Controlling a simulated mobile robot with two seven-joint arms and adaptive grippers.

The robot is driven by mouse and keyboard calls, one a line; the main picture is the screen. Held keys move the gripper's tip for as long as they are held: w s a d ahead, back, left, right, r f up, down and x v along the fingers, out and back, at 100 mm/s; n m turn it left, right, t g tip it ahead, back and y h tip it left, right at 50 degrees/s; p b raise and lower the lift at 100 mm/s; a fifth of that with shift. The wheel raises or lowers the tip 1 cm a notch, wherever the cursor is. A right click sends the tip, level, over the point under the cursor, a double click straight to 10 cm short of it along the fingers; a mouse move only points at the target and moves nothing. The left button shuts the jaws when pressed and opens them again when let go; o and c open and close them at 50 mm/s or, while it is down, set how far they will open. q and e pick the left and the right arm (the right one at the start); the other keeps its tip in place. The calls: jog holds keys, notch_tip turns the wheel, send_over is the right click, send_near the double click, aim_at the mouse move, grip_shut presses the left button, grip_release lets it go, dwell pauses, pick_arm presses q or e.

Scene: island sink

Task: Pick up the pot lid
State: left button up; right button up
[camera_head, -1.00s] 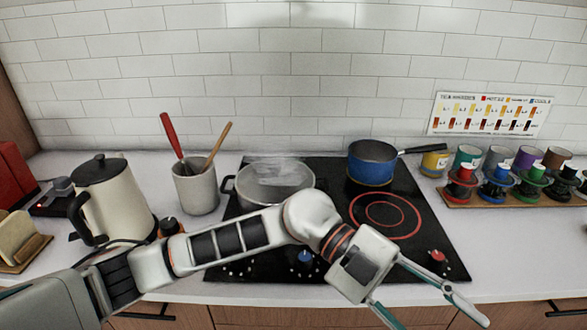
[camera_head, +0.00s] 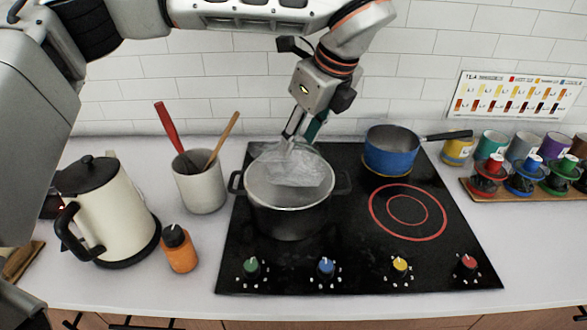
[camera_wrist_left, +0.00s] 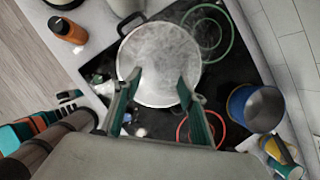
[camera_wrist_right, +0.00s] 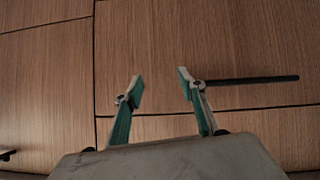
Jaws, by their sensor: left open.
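A dark pot (camera_head: 285,222) with a pale rim stands on the left of the hob. Whitish, see-through haze or steam covers its mouth, and I cannot make out a separate lid. The pot also shows in the left wrist view (camera_wrist_left: 165,98). My left gripper (camera_head: 303,130) points down over the far side of the pot in the head view. In the left wrist view its fingers (camera_wrist_left: 160,82) are spread and empty, with the pot's mouth beyond them. My right gripper (camera_wrist_right: 160,82) is open and empty, facing wooden cabinet fronts.
A blue saucepan (camera_head: 388,152) stands behind the red ring on the hob (camera_head: 360,270). A kettle (camera_head: 112,215), an orange bottle (camera_head: 180,255) and a utensil crock (camera_head: 202,185) stand left. Coloured cups (camera_head: 490,147) stand right. A dark cabinet handle (camera_wrist_right: 250,79) is near my right gripper.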

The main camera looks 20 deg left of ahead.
aim_at(290, 162)
pick_arm(q)
jog(key=shift+x, duration=1.15)
jog(key=p+x, duration=0.1)
jog(key=x, duration=0.3)
jog(key=shift+w+f+p, duration=0.1)
jog(key=shift+p, duration=0.3)
jog(key=shift+w+a+f, duration=0.1)
jog(key=shift+a+f, duration=0.05)
jog(key=shift+f, duration=0.35)
jog(key=c, duration=1)
grip_shut()
pick_arm(e)
jog(key=shift+s+d+r, duration=0.2)
jog(key=shift+d+r, duration=0.15)
jog(key=shift+r, duration=0.15)
